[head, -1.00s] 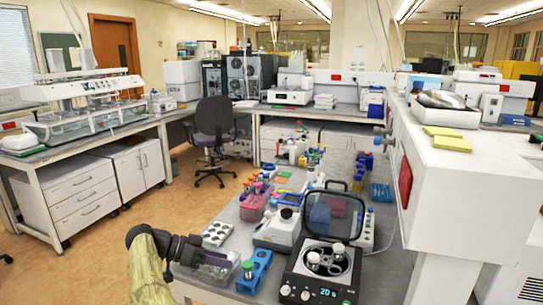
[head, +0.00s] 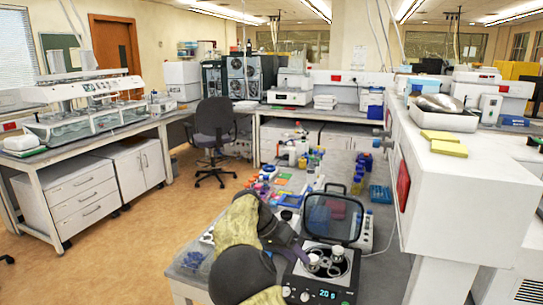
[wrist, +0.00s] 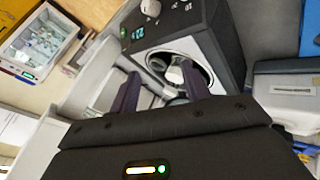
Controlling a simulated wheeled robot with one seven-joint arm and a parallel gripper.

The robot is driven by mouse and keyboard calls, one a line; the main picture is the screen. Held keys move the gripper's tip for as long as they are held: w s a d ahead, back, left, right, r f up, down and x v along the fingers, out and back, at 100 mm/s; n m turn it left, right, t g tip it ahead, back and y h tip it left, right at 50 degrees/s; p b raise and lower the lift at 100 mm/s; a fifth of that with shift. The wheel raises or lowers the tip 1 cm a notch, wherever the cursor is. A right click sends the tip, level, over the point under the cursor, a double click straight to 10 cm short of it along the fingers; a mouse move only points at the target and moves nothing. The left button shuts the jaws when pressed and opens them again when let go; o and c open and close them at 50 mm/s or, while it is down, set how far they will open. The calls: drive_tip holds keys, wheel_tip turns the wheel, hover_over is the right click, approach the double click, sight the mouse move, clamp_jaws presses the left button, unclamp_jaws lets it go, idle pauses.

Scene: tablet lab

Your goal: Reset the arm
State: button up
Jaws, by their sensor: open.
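My gripper (wrist: 160,84) is open, with its two dark fingers apart in the wrist view. It points at the black benchtop device (wrist: 225,40), and I see nothing held between the fingers. The device also stands at the front of the bench in the head view (head: 318,283), with its clear lid (head: 333,217) raised and a lit display. White-capped items sit in its round well (wrist: 190,60). In the head view my bent arm (head: 240,265) is just left of the device, and the fingertips are hard to make out there.
Coloured tubes, bottles and racks crowd the bench behind the device, including a blue rack (head: 380,194). Open floor (head: 130,240) and an office chair (head: 214,140) are to the left.

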drive_tip(key=d, duration=0.1)
drive_tip(key=s+d+y, duration=0.1)
drive_tip(key=d, duration=0.1)
drive_tip(key=s+d+y, duration=0.1)
drive_tip(key=d, duration=0.1)
drive_tip(key=shift+s+d+f+n+p, duration=0.25)
drive_tip(key=shift+n+p, duration=0.05)
drive_tip(key=shift+n, duration=0.1)
drive_tip(key=s+d+n+t+y+p, duration=0.2)
drive_tip(key=s+n+y, duration=0.4)
drive_tip(key=s, duration=1.9)
drive_tip(key=shift+d+n+t+p, duration=0.4)
drive_tip(key=shift+d+n+t, duration=0.25)
drive_tip(key=shift+n, duration=0.25)
